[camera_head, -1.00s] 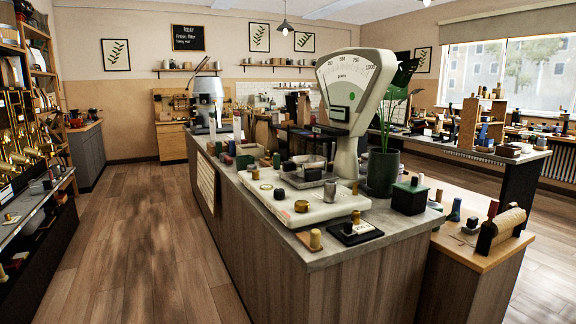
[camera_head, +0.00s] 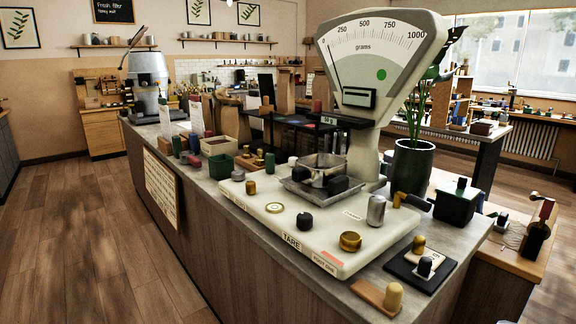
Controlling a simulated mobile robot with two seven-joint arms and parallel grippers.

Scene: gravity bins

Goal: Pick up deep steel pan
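A steel pan (camera_head: 323,163) stands upright on the counter scale, in the middle of the head view. It sits in or on a wider, shallow metal tray (camera_head: 298,190); I cannot tell which. Dark rounded pieces in front of it hide part of its lower side. The white scale base (camera_head: 262,215) carries the tray, and the large grams dial (camera_head: 380,60) rises behind it. Neither of my grippers is in view.
The wooden floor at left is clear.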

